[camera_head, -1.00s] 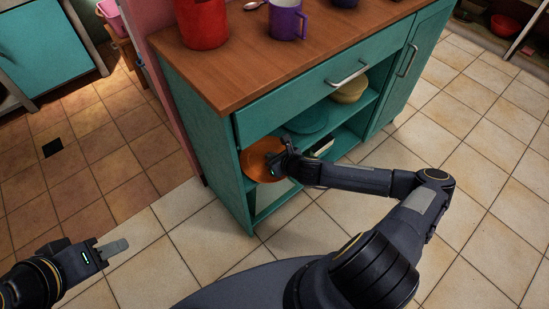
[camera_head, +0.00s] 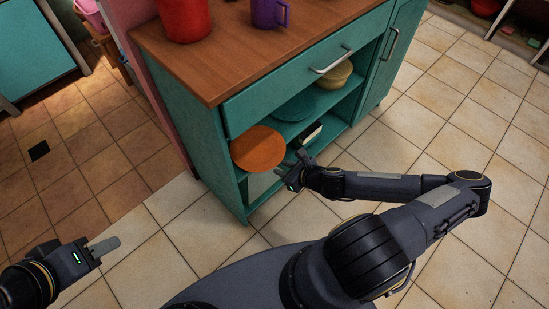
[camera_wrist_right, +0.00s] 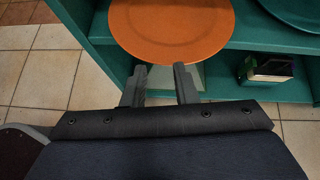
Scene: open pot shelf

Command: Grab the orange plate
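The orange plate (camera_head: 258,147) is at the left end of the open shelf in the teal cabinet, under the drawer, and its near part appears to reach past the shelf front. My right gripper (camera_head: 290,168) is just right of and below the plate. In the right wrist view, the plate (camera_wrist_right: 172,28) lies beyond my right fingers (camera_wrist_right: 159,68), which are apart. Their tips are at its near rim in the picture; whether they touch it I cannot tell. My left gripper (camera_head: 104,246) hangs over the floor at lower left, far from the plate, with its finger gap hidden.
A teal plate (camera_head: 294,108), a yellow bowl (camera_head: 336,73) and a small dark box (camera_wrist_right: 268,67) are in the cabinet (camera_head: 190,110). A red pot (camera_head: 183,18) and a purple mug (camera_head: 268,12) stand on the wooden top. The tiled floor in front is clear.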

